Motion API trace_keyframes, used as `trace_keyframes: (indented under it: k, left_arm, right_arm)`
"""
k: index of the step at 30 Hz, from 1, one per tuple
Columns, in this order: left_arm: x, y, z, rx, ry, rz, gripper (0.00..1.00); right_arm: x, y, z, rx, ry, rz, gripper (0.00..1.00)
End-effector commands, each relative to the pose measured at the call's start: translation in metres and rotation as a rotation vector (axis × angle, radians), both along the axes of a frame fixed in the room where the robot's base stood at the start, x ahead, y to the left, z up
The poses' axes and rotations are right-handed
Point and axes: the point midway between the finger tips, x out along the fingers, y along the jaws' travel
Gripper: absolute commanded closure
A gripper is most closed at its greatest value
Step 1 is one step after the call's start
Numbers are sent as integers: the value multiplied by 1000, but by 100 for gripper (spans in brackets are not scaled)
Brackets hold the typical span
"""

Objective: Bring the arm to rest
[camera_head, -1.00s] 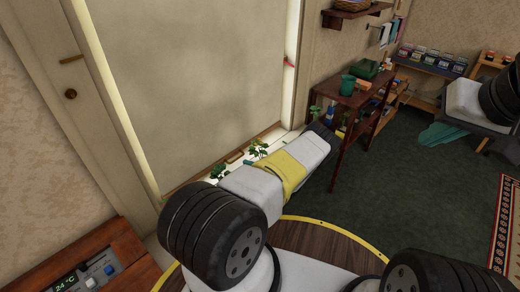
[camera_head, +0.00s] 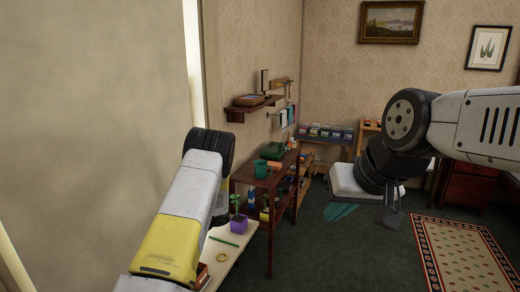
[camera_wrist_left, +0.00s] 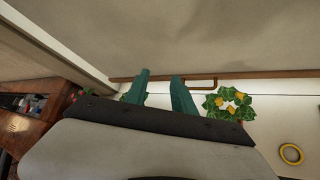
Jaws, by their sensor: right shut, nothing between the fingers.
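My right gripper (camera_head: 391,217) hangs below the dark joint of my right arm at the right of the head view, shut and empty over the green carpet. My left arm rises from the bottom of the head view, white and yellow with a dark joint at its top; its gripper is hidden there. In the left wrist view my left gripper (camera_wrist_left: 160,92) shows as two teal fingers, apart with nothing seen between them. They stand in front of a pale surface with a brown strip.
A white ledge (camera_head: 228,262) beside my left arm bears a purple plant pot (camera_head: 238,224), a green stick (camera_head: 223,241) and a yellow ring (camera_head: 223,257). A dark wooden shelf stand (camera_head: 262,181) stands behind. Carpet (camera_head: 340,255) is clear.

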Motion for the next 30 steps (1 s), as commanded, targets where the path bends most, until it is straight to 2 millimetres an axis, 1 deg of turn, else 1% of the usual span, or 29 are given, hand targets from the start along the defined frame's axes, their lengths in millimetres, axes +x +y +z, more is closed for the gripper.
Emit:
trace_keyframes:
  k: [1,3,8,9,15,20,21,24,29,30]
  left_arm:
    - [-5,-3,23,-50,-80,73,69]
    - [-15,-11,49,-118,-184,177,69]
    - [-41,-32,106,-272,-411,415,69]
    - [-48,-37,120,-311,-465,474,69]
    - [-88,-70,186,-502,-711,770,69]
    - [-126,-98,234,-655,-876,1007,69]
    - [-135,-106,245,-694,-914,1065,69]
    - [-161,-124,271,-788,-998,1214,69]
    - [-204,-152,307,-940,-1108,1451,69]
    - [-216,-159,315,-978,-1130,1512,69]
  right_arm:
    - [0,0,0,0,0,0,100]
    - [0,0,0,0,0,0,100]
    - [0,0,0,0,0,0,100]
    - [0,0,0,0,0,0,100]
    - [0,0,0,0,0,0,100]
    - [0,0,0,0,0,0,100]
    - [0,0,0,0,0,0,100]
    - [0,0,0,0,0,0,100]
    - [0,0,0,0,0,0,100]
    - [0,0,0,0,0,0,100]
